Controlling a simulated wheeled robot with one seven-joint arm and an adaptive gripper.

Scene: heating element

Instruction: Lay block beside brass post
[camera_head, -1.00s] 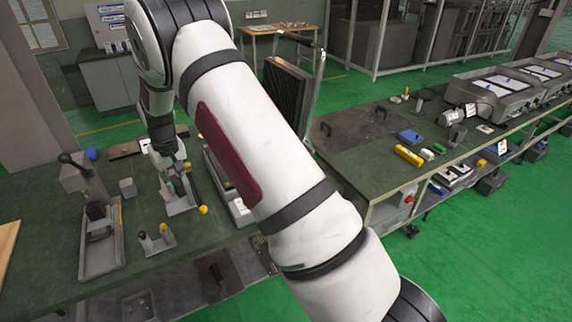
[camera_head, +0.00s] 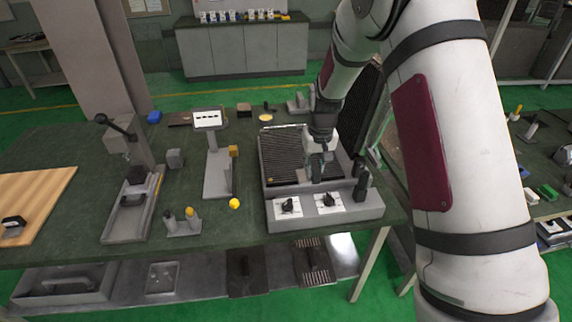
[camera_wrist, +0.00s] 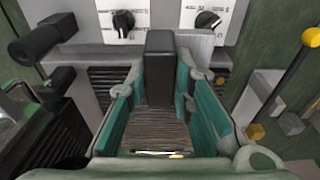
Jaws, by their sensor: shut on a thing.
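My gripper (camera_head: 318,170) is over the ribbed heating plate (camera_head: 280,152), near its front right part. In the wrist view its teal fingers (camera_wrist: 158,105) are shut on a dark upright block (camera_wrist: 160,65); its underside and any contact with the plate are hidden. A small stand holds a yellow-topped post (camera_head: 189,212), and a brass-coloured cube (camera_head: 233,151) sits on a nearby grey fixture. I cannot tell for sure which of these is the brass post.
Two dial knobs (camera_head: 290,206) are on the heater's front panel. A black upright handle (camera_head: 362,182) stands at its right corner. A lever press (camera_head: 130,195), a grey cube (camera_head: 175,158) and a wooden board (camera_head: 38,200) lie further left. Bare green bench lies between them.

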